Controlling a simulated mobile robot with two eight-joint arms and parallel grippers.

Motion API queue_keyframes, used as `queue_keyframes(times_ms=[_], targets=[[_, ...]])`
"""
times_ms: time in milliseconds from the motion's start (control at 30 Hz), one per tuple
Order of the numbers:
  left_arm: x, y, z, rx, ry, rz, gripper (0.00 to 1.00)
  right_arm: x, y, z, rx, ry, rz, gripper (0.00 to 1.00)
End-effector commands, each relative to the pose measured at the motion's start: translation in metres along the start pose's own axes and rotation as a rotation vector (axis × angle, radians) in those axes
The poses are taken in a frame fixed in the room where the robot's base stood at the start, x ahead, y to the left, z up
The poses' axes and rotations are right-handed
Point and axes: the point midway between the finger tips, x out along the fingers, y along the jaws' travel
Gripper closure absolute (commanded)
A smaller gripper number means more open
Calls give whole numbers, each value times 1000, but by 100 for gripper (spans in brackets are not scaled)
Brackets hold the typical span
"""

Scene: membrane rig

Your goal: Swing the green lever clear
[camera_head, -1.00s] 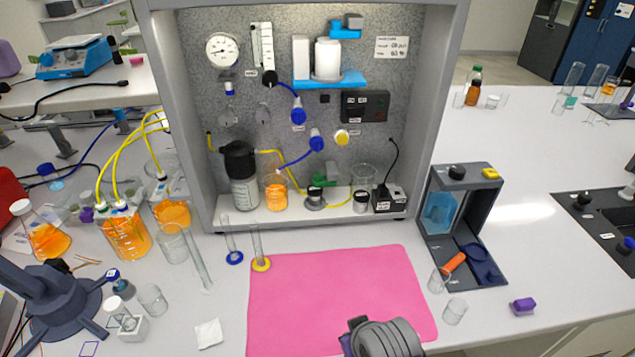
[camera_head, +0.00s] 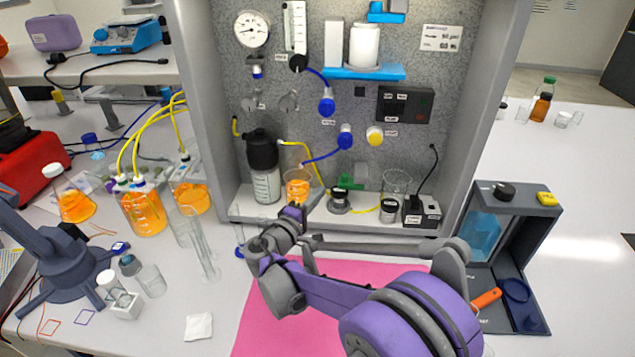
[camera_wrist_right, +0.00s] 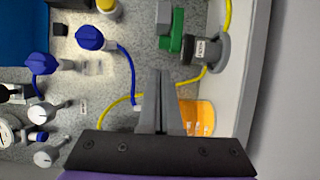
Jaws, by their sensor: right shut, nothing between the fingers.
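A small green part (camera_head: 350,182), which I take to be the green lever, sits low on the cabinet's back panel, behind the floor fittings. In the right wrist view the green part (camera_wrist_right: 174,38) shows beside a grey block, near a dark round fitting. My right gripper (camera_head: 293,212) is at the cabinet's front edge, left of and in front of the green part, not touching it. In the wrist view its fingers (camera_wrist_right: 160,75) are together and empty, pointing towards the panel. The lever's pivot cannot be made out. My left gripper is not in view.
An orange-filled beaker (camera_head: 298,186) stands just behind my right gripper. A black-capped bottle (camera_head: 264,165) stands to its left. A yellow tube (camera_wrist_right: 118,100) and blue knobs (camera_wrist_right: 90,38) are near the fingers. A power box (camera_head: 422,210) stands at right on the cabinet floor.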

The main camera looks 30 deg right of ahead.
Motion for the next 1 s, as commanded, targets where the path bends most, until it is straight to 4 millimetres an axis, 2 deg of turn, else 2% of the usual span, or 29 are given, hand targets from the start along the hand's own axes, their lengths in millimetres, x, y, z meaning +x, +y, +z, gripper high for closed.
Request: queue_keyframes(times_ms=[500, 700, 1000], targets=[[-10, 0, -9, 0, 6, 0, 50, 83, 2, 1, 1, -2, -1, 100], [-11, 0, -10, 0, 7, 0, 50, 96, 1, 1, 1, 0, -1, 100], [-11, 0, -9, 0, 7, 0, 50, 96, 0, 1, 1, 0, -2, 100]])
